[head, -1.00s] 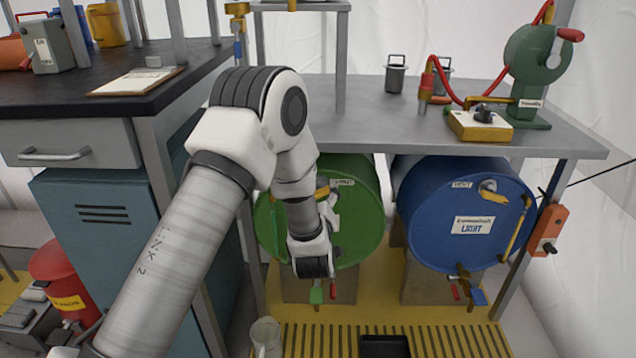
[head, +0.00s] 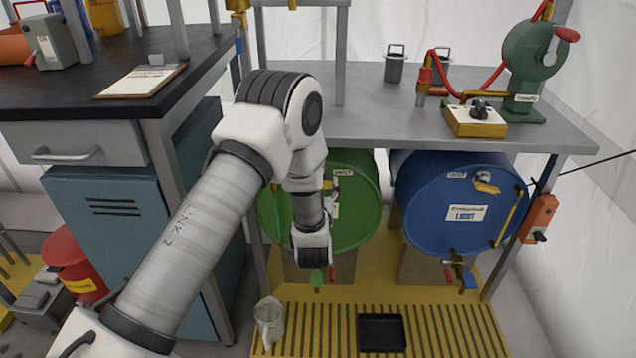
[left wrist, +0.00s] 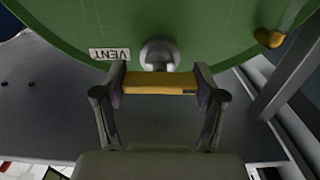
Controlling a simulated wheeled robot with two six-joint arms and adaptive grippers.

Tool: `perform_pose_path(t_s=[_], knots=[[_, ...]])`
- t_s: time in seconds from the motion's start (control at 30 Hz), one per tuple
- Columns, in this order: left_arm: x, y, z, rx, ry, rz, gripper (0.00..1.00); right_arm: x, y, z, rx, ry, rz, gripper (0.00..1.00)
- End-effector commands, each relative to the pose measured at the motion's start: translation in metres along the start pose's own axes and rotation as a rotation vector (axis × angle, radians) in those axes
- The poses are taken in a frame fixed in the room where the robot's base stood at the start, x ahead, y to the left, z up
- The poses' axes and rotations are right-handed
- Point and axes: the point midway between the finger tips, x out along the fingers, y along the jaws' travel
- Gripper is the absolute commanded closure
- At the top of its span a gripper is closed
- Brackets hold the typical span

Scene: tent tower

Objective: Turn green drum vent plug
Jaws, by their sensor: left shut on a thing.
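The green drum (head: 360,195) lies on its side under the grey bench, partly hidden in the head view by my left arm. Its vent plug shows in the left wrist view as a yellow bar handle (left wrist: 160,89) on a round metal boss (left wrist: 159,56), beside a label reading VENT (left wrist: 110,54). My left gripper (left wrist: 161,92) is shut on the yellow handle, with one finger at each end of it. In the head view the left fingertips are hidden behind my wrist. My right gripper is in neither view.
A blue drum (head: 455,190) lies to the right on its own stand. The grey bench (head: 400,118) is above the drums, and a teal cabinet (head: 120,225) is at left.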

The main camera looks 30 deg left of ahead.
Motion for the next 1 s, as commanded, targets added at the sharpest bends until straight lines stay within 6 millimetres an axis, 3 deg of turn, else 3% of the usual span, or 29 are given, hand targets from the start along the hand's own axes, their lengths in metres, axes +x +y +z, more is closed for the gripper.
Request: perform_pose_path(t_s=[0.23,0.27,0.3,0.33,0.73,0.87,1.0], knots=[[0.000,0.000,0.000,0.000,0.002,0.000,0.65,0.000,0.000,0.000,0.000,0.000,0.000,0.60],[0.000,0.000,0.000,0.000,0.002,0.000,0.23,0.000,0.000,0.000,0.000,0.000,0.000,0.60],[0.000,0.000,0.000,0.000,0.001,0.000,0.09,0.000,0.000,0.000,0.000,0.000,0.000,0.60],[0.000,0.000,0.000,0.000,0.001,0.000,0.04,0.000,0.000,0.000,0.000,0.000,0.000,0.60],[-0.005,0.000,0.000,-0.001,0.000,0.000,0.04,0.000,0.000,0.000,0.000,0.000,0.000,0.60],[-0.027,0.001,0.000,0.002,-0.002,0.003,0.04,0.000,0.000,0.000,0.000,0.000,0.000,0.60],[-0.064,0.001,0.000,0.004,-0.002,0.005,0.04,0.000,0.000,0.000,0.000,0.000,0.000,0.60]])
